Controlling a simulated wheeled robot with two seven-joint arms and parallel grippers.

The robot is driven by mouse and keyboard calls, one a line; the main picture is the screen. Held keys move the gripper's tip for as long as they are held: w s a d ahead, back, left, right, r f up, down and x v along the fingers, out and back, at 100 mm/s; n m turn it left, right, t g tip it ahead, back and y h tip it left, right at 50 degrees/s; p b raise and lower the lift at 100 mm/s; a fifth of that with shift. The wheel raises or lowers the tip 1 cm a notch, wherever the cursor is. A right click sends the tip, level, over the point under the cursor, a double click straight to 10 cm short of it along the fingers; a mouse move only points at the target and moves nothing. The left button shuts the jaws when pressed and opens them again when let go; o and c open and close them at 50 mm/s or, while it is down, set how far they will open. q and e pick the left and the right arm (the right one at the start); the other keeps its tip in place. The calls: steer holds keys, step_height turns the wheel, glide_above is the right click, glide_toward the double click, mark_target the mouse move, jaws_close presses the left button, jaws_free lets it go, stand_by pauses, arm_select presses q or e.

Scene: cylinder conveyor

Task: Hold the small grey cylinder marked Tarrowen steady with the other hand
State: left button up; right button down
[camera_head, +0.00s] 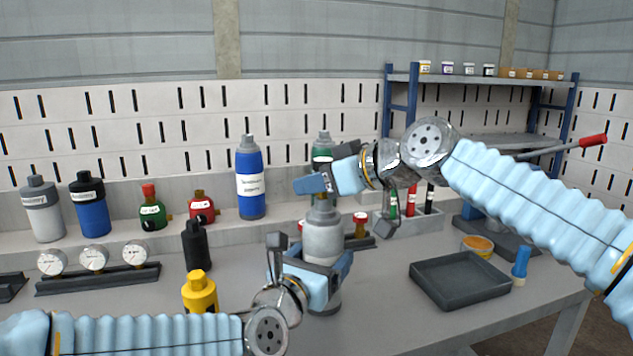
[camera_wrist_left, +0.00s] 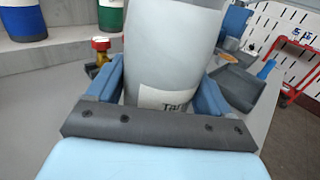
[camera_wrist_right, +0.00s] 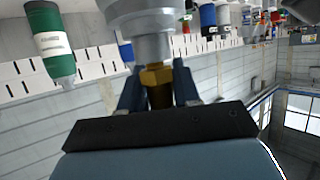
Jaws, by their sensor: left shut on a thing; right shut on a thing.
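The small grey cylinder (camera_head: 323,236) stands upright at the middle of the bench. Its white label, partly legible as "Tarr", shows in the left wrist view (camera_wrist_left: 165,55). My left gripper (camera_head: 322,268) is shut around the cylinder's body from the front, with one blue finger on each side. My right gripper (camera_head: 324,178) is above it, shut on the brass valve (camera_wrist_right: 157,84) at the cylinder's top. In the head view the right gripper hides most of the valve. The cylinder's lower part is partly hidden by my left gripper.
A yellow cylinder (camera_head: 200,294) and a black one (camera_head: 196,246) stand to the left. Gauges (camera_head: 94,258) lie further left. A blue labelled cylinder (camera_head: 250,180) and a green one (camera_head: 323,146) stand behind. An empty dark tray (camera_head: 460,301) lies right, with bare bench between.

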steer(key=shift+f, duration=0.1)
steer(key=n+g+y, duration=0.2)
steer(key=n+g, duration=0.1)
steer(key=shift+a+g, duration=0.1)
steer(key=shift+g, duration=0.3)
steer(key=n+g, duration=0.2)
steer(key=n, duration=0.1)
steer(key=shift+s+a+g+y, duration=0.1)
steer(key=shift+s+g+y, duration=0.2)
steer(key=shift+s+g, duration=0.1)
steer(key=c, duration=0.9)
jaws_free()
steer(key=m+t, duration=0.2)
steer(key=m+t+h, duration=0.1)
steer(key=m+t, duration=0.1)
steer(key=shift+w+t+h, duration=0.15)
steer(key=shift+t+h, duration=0.15)
steer(key=shift+t, duration=0.1)
steer(key=shift+w+d+m+t+h, duration=0.15)
steer(key=shift+m+t+h, duration=0.1)
steer(key=shift+m+t, duration=0.25)
steer(key=shift+w+d+m+t+h, duration=0.15)
steer(key=shift+m+t+h, duration=0.1)
steer(key=shift+m+t, duration=0.2)
